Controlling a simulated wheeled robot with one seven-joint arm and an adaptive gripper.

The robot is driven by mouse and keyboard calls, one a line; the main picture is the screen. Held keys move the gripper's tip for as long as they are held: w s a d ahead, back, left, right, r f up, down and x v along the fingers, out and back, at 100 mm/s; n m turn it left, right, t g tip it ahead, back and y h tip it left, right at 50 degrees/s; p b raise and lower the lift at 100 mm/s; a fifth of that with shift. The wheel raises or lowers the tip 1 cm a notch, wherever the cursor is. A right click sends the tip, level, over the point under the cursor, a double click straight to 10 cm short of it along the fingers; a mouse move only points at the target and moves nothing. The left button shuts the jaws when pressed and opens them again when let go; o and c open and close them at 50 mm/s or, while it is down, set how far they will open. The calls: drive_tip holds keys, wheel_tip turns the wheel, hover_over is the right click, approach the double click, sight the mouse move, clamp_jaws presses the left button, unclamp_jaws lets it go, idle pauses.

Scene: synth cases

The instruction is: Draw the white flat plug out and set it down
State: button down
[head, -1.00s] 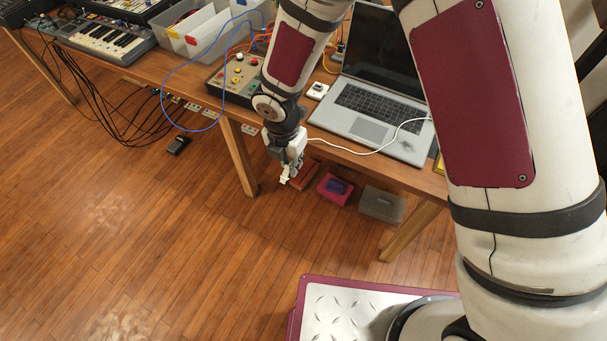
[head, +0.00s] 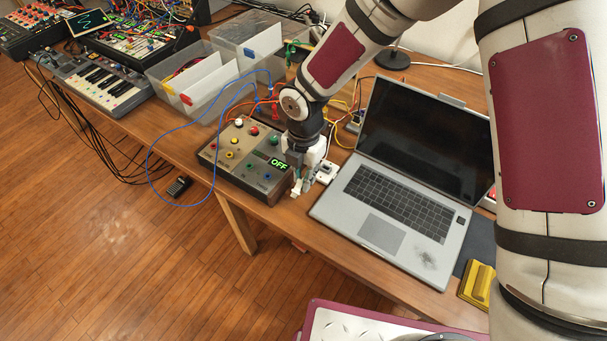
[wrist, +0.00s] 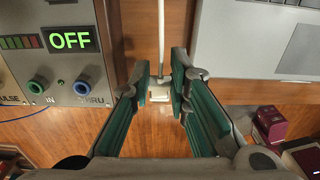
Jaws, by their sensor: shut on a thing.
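The white flat plug (wrist: 160,95) is held between my fingertips, with its white cable (wrist: 161,35) running away from it in the wrist view. My gripper (wrist: 160,88) is shut on the plug. In the head view my gripper (head: 304,182) is at the table's front edge, between the control box and the laptop, with a small white end of the plug (head: 296,189) showing. The plug is out of any socket that I can see. I cannot tell whether it touches the tabletop.
The control box (head: 246,158), its display reading OFF, stands close on the left. The open laptop (head: 400,203) lies close on the right, with a small white block (head: 326,171) beside it. A blue cable (head: 152,150) loops over the front edge. A yellow object (head: 478,284) lies at right.

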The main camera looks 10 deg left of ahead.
drive_tip(key=shift+f+b, duration=1.35)
drive_tip(key=shift+f, duration=1.35)
drive_tip(key=c, duration=1.4)
unclamp_jaws()
drive_tip(key=shift+c, duration=0.2)
wheel_tip(320, 180, up, 12)
drive_tip(key=shift+w, duration=0.1)
